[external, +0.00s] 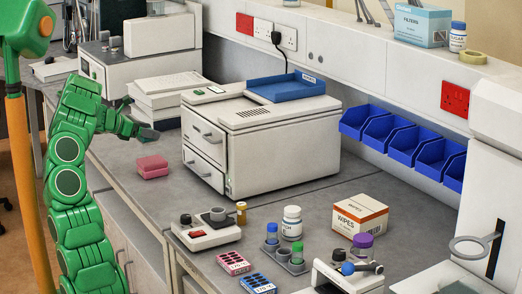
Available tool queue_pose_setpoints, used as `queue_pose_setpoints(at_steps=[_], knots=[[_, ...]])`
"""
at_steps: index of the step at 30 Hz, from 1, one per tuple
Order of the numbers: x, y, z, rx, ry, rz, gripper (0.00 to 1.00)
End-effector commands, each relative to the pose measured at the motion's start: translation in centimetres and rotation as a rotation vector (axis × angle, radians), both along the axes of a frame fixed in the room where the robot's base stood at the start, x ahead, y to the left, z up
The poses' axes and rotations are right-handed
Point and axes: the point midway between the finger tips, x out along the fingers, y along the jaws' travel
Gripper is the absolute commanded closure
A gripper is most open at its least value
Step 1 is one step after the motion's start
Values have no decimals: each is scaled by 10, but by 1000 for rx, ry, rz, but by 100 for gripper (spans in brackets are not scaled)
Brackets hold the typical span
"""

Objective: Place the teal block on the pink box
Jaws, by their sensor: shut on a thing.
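The pink box (152,168) lies on the grey bench at the left, in front of the white machine with drawers. My green arm reaches in from the left edge. My gripper (146,127) is over the bench, a little above the pink box and apart from it. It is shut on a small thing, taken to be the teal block. The block is mostly hidden by the dark fingers, and its colour and outline cannot be made out. No other teal block shows on the bench.
The white machine (262,143) with a blue tray stands right of the pink box. White stacked cases (166,92) stand behind my gripper. Several bottles, racks and a wipes box (360,216) crowd the front bench. Bare bench lies around the pink box.

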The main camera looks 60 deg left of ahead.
Motion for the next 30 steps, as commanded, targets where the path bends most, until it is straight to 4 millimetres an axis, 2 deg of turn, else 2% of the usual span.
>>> queue_pose_setpoints(at_steps=[13,24,30], knots=[[18,25,-37,0,0,1,53],[23,32,-48,-1,0,-1,53],[23,32,-73,-3,-1,1,53]])
